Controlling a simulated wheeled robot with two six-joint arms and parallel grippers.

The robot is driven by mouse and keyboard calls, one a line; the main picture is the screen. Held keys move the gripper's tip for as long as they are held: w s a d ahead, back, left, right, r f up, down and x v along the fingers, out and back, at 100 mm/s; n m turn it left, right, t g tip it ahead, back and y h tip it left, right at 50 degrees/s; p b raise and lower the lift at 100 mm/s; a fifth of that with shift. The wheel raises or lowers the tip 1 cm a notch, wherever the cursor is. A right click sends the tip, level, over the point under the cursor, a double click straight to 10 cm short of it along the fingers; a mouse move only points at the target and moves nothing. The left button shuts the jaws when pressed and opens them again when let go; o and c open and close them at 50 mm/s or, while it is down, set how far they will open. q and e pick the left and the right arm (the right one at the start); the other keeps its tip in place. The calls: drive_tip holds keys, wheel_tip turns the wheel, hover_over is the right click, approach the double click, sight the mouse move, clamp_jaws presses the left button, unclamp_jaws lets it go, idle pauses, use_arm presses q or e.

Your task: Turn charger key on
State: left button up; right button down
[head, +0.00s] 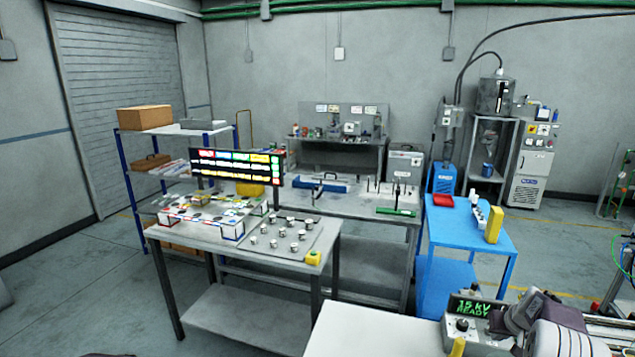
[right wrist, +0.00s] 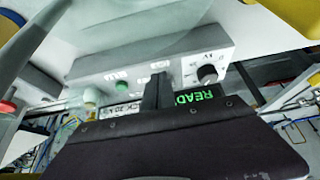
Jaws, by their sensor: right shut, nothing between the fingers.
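The charger (head: 468,308) is a grey box at the lower right of the head view, with a green display reading "15 kV READY". My right gripper (head: 505,320) is at the right of the charger's front. In the right wrist view its dark fingers (right wrist: 158,92) are shut and empty, and overlap the panel between button and knob. I cannot tell whether they touch it. I cannot make out the key. My left gripper is not in view.
The charger stands by a white tabletop (head: 375,332). A blue table (head: 465,232) with a red tray (head: 443,200) and a yellow block (head: 494,225) stands behind. A grey workbench (head: 325,243) with cups is at left. Floor shows between the tables.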

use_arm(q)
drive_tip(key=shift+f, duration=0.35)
use_arm(e)
drive_tip(key=shift+f, duration=0.45)
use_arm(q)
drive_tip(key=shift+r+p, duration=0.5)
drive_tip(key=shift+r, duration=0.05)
use_arm(e)
drive_tip(key=shift+w+d, duration=0.1)
drive_tip(key=shift+w, duration=0.5)
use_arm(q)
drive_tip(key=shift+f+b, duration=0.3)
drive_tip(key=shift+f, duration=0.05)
use_arm(e)
drive_tip(key=shift+w+a, duration=0.1)
drive_tip(key=shift+a, duration=0.2)
